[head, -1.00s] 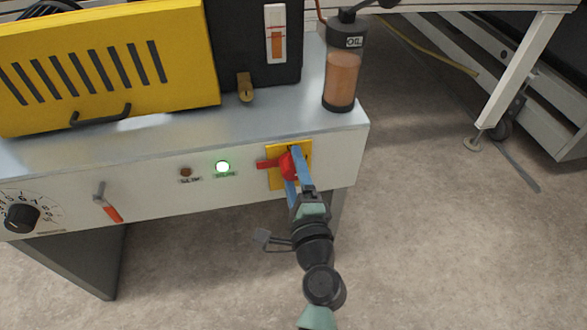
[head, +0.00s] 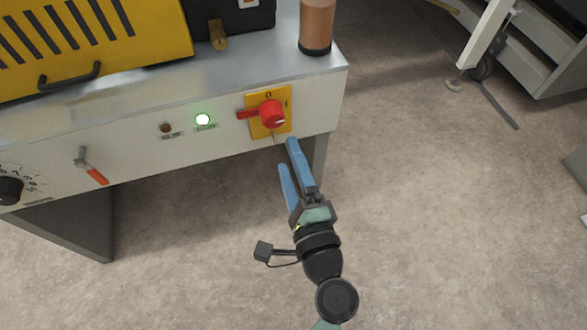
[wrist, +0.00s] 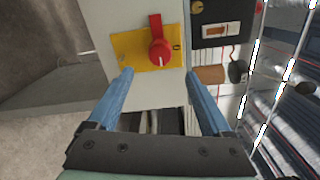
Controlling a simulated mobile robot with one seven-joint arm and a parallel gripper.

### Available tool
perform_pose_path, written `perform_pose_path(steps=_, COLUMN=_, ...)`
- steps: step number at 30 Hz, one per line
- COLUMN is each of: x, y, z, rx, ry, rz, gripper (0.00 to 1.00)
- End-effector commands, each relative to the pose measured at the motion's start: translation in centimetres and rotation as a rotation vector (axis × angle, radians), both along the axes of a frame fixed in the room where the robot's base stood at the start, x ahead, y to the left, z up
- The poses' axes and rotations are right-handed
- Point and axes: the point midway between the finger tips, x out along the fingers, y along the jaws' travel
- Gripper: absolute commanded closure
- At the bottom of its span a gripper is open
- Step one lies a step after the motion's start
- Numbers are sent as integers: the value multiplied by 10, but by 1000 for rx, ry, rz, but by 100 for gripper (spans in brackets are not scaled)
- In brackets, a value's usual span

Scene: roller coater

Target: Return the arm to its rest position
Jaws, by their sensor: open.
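My gripper (head: 288,155) is open and empty, its two blue fingers in front of and below the red rotary switch (head: 271,114). The switch sits on a yellow plate (head: 258,128) at the right end of the machine's white front panel; its handle points left in the head view. In the wrist view the switch (wrist: 160,50) lies beyond and between the open fingertips (wrist: 158,76), with a gap between. My arm reaches up from the bottom of the head view.

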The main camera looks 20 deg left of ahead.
Motion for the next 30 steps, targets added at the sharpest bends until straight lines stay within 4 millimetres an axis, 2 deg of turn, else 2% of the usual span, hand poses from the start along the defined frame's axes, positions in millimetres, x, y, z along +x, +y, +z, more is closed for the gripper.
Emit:
perform_pose_path(steps=3, x=-11, y=-9, z=0, rx=0, ry=2, rz=-3, gripper=17)
perform_pose_path(steps=7, x=-16, y=-12, z=0, rx=-2, ry=0, rz=-1, gripper=17)
perform_pose_path(steps=24, x=-17, y=-12, z=0, rx=-1, ry=-1, rz=0, gripper=17)
perform_pose_path(steps=26, x=-13, y=-11, z=6, rx=-22, ry=-21, rz=0, gripper=17)
perform_pose_path(steps=28, x=-3, y=-10, z=22, rx=-80, ry=-75, rz=-2, gripper=17)
perform_pose_path(steps=30, x=12, y=-8, z=50, rx=-185, ry=-167, rz=-13, gripper=17)
